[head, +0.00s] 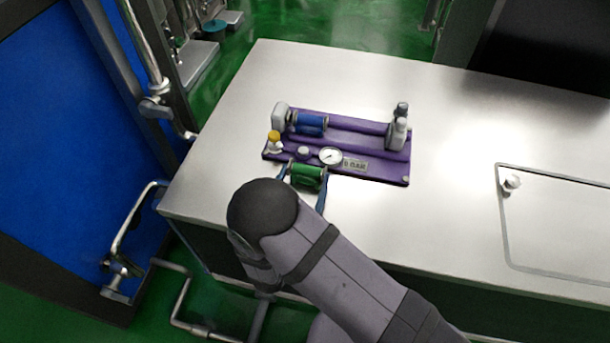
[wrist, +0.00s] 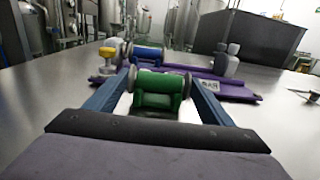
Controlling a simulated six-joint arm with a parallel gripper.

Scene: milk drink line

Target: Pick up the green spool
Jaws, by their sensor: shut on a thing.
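The green spool (head: 306,176) is between the blue fingers of my gripper (head: 305,184), just in front of the purple base's near edge in the head view. In the wrist view the green spool (wrist: 158,92) lies sideways between the two fingers of my gripper (wrist: 160,88), with its dark grey end discs against them. My gripper is shut on it. Whether the spool touches the table is hard to tell. My arm hides the table just below the gripper in the head view.
A purple base (head: 360,144) on the metal table (head: 450,130) carries a blue spool (head: 310,124), a yellow-topped knob (head: 273,137), a round gauge (head: 331,156) and grey bottle-like parts (head: 398,130). The table is clear to the right, up to a recessed panel (head: 560,220).

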